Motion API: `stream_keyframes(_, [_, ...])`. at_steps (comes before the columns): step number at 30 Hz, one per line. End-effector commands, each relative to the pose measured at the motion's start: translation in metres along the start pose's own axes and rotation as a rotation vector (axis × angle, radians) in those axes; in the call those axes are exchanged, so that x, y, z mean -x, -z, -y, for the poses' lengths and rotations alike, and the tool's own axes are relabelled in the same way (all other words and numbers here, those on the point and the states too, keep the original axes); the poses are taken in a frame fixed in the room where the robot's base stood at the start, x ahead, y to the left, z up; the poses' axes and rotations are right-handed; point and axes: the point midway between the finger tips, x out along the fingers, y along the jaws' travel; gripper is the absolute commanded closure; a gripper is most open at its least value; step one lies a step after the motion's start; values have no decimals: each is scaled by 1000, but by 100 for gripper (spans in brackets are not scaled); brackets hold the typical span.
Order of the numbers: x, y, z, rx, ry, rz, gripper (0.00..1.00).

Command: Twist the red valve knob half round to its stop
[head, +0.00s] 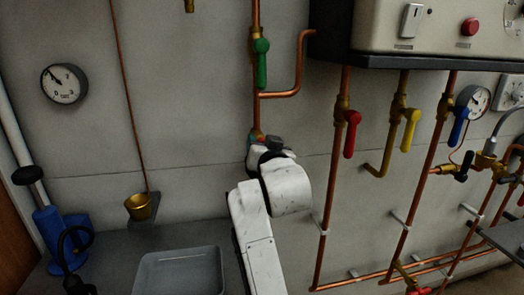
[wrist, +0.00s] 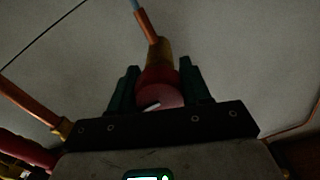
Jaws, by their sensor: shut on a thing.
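The red valve knob (wrist: 160,92) sits in the middle of the wrist view, below a brass fitting (wrist: 158,55) on a copper pipe. A short white mark shows on the knob's face, slanting toward the lower left. My gripper (wrist: 159,72) has its two dark green fingers on either side of the knob, shut on it. In the head view my gripper (head: 257,139) is at the copper pipe below the green lever. My wrist hides nearly all of the knob there, and its mark cannot be seen.
A green lever valve (head: 261,64) is above my gripper. Red (head: 351,134), yellow (head: 411,128) and blue (head: 459,125) levers hang on pipes to the right. A grey tray (head: 180,271) and blue pump (head: 62,235) are lower left. A gauge (head: 64,84) is on the wall.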

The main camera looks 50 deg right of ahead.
Motion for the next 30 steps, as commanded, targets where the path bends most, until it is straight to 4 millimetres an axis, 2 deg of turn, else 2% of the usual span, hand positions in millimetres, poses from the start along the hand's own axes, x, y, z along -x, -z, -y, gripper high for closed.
stream_keyframes(12, [0, -1, 0, -187, 1, 1, 83])
stream_keyframes(29, [0, 0, 0, -212, 0, 1, 83])
stream_keyframes(30, [0, 0, 0, -211, 0, 1, 49])
